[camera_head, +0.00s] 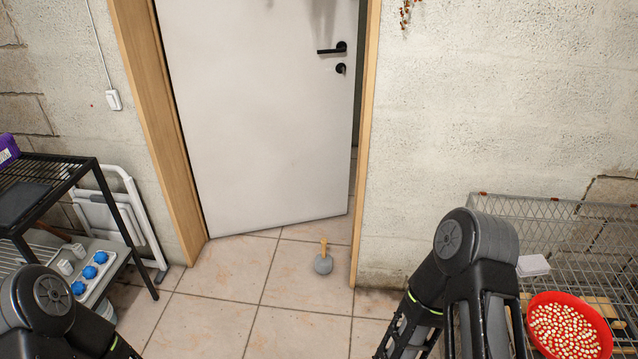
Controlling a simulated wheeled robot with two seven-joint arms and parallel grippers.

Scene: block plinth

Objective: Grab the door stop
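The door stop (323,265) is a small grey rounded weight with a yellow-orange handle or strap standing up from it. It sits upright on the tiled floor in front of the white door (260,110), near the right side of the doorway. The door stands ajar, with a gap at its right edge. My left arm shows at the lower left and my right arm at the lower right. Both grippers are outside the picture, and both arms are apart from the door stop.
A black shelf rack (75,175) and a white folded frame (130,200) stand at the left wall. A wire rack (500,205) with a red bowl (537,303) of pale round pieces is at the right. The floor tiles (225,290) around the door stop are clear.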

